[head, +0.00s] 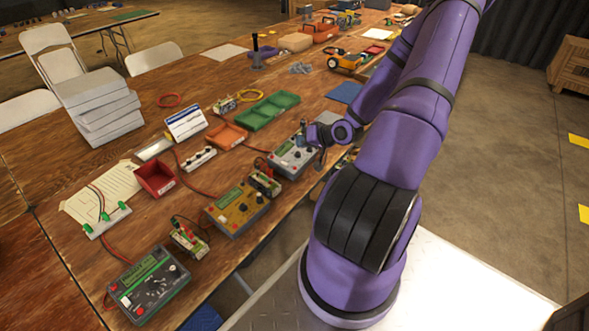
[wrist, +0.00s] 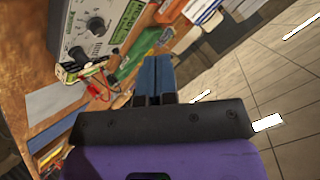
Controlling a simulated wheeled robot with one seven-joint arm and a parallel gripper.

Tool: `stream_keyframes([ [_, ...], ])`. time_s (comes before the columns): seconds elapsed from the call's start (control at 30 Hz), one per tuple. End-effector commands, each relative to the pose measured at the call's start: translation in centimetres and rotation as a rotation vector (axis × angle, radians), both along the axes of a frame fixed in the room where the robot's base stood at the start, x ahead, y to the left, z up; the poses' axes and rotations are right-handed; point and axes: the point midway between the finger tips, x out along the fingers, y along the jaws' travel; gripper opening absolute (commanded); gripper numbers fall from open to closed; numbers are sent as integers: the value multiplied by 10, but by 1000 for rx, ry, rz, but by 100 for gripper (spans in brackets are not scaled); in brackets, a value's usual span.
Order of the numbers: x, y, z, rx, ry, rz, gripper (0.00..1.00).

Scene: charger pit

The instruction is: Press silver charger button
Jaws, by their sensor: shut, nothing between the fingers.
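The silver charger (head: 291,160) is a grey box with dark knobs on the wooden table. My gripper (head: 303,137) is at its far right side in the head view, close above it or beside it; I cannot tell if they touch. My gripper (wrist: 153,64) shows there as two blue fingers, shut together and empty, to the right of the box. I cannot make out the button.
A tan charger (head: 237,209) and a dark green charger (head: 150,284) stand nearer along the table edge. Small terminal boards with red wires stand between them. A green tray (head: 270,111) and an orange tray (head: 227,136) lie behind.

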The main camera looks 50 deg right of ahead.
Motion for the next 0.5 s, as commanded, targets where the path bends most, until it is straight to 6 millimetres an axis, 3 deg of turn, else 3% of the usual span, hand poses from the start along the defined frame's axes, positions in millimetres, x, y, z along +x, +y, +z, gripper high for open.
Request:
stream_keyframes([
  [0.27,3,1,-15,2,0,0,0],
  [0.5,9,1,-45,2,1,1,0],
])
